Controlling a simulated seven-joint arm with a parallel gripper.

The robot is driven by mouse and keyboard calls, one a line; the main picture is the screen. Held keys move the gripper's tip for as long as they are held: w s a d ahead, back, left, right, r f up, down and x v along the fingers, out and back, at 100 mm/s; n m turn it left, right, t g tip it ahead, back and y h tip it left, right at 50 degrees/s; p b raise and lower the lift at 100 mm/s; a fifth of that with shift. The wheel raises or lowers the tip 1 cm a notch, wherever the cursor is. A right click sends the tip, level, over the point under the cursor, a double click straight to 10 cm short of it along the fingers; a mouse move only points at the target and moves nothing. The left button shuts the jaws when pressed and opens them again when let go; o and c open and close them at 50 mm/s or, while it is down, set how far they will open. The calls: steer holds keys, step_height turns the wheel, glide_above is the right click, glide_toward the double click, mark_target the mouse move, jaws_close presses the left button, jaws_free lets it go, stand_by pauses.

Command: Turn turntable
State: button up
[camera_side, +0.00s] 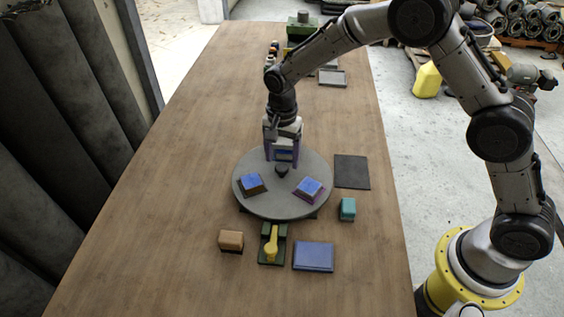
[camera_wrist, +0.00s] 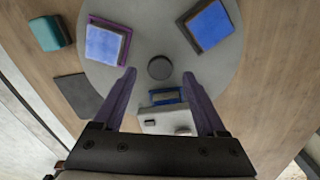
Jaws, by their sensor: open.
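The round grey turntable (camera_side: 280,207) sits on the wooden table, with a dark knob (camera_side: 281,170) at its centre; the knob also shows in the wrist view (camera_wrist: 160,68). A blue-topped block with a brown base (camera_side: 252,183) and one with a purple base (camera_side: 309,188) sit on its near half. My gripper (camera_side: 283,158) is over the far side of the disc, pointing down. Its purple fingers are open, on either side of a pale block with a blue part (camera_wrist: 165,112). I cannot tell whether they touch it.
Around the disc lie a dark flat plate (camera_side: 352,172), a teal block (camera_side: 347,209), a tan block (camera_side: 231,241), a green fixture with a yellow lever (camera_side: 271,247) and a blue plate (camera_side: 314,257). A grey tray (camera_side: 332,78) and other items stand farther back. The table's left side is clear.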

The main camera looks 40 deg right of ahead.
mark_target(282, 175)
steer(key=shift+f, duration=1.3)
steer(key=shift+c, duration=0.2)
jaws_close()
steer(key=shift+r, duration=0.1)
